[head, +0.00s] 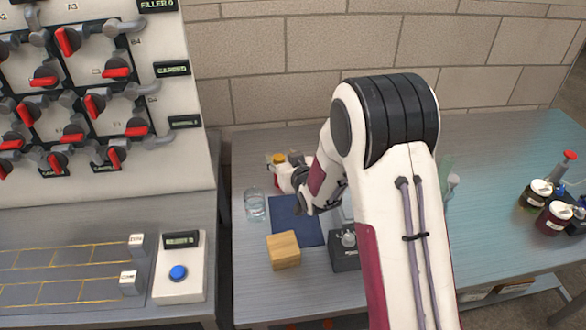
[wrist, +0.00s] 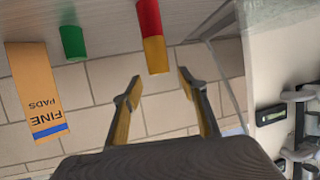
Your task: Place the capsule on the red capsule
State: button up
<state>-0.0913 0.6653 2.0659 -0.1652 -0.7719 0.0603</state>
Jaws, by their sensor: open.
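A yellow capsule (wrist: 156,55) stands end to end with the red capsule (wrist: 148,18) in the wrist view, where the picture is upside down, so the yellow one sits on top of the red. The two touch and look roughly in line. My gripper (wrist: 159,77) is open, with its two fingers apart and the yellow capsule beyond and between their tips; nothing is held. In the head view the yellow top (head: 279,158) shows at the back of the bench, beside my wrist, which hides most of the red capsule.
A green capsule (wrist: 72,42) and an orange box marked FINE PADS (wrist: 38,90) stand nearby. The head view shows a glass (head: 255,205), a blue mat (head: 288,232), a wooden block (head: 284,250) and jars (head: 556,217) at the right. A brick wall lies behind.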

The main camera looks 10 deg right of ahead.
jog(key=v, duration=1)
jog(key=shift+w, duration=0.1)
dwell(0.6)
jog(key=shift+r, duration=0.1)
jog(key=s+d+r+m+g+h, duration=0.15)
jog(key=s+d+r+g, duration=0.35)
jog(key=s+r, duration=0.65)
jog(key=s+d+r+m+g+h, duration=0.1)
jog(key=s+d+g, duration=0.1)
jog(key=s, duration=2.3)
jog(key=shift+s+d+g, duration=0.2)
jog(key=shift+g, duration=0.2)
